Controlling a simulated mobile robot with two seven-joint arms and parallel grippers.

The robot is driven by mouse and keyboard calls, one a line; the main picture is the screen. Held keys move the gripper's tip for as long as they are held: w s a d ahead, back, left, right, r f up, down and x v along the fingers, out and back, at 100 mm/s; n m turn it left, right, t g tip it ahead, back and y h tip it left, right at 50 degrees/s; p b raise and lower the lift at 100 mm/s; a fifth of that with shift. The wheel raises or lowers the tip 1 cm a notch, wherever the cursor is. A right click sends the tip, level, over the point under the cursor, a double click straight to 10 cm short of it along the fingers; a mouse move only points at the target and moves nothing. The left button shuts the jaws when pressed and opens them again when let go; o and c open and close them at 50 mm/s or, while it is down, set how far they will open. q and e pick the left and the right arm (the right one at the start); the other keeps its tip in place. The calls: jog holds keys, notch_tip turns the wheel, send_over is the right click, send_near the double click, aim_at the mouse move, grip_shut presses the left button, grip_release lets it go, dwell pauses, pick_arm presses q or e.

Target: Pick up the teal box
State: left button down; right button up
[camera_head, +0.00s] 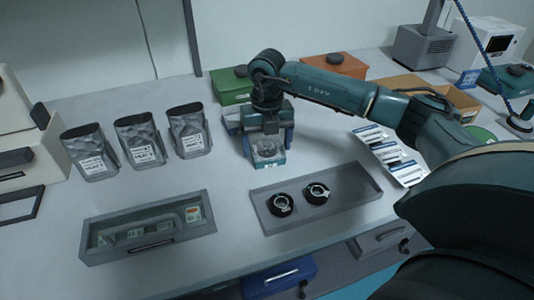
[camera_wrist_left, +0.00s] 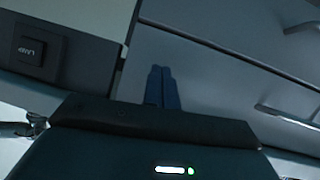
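The teal box (camera_head: 268,163), small with a clear or greyish top, is on the white table in the middle of the head view. My right gripper (camera_head: 268,149) points down over it, one finger on its left side and one on its right. The fingers are apart with the box between them; whether they press on it I cannot tell. The gripper hides the box's back part. My left gripper (camera_wrist_left: 162,87) shows only in the left wrist view, its two blue fingers together with nothing between them.
A grey tray (camera_head: 345,199) with two black rings is in front right, a grey bin (camera_head: 150,247) front left. Three labelled pouches (camera_head: 140,141) stand left. A green box (camera_head: 228,86) and an orange box (camera_head: 333,66) are behind. White strips (camera_head: 390,154) lie right.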

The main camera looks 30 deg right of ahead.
jog(key=c, duration=0.8)
jog(key=shift+o, duration=0.2)
jog(key=shift+r, duration=0.1)
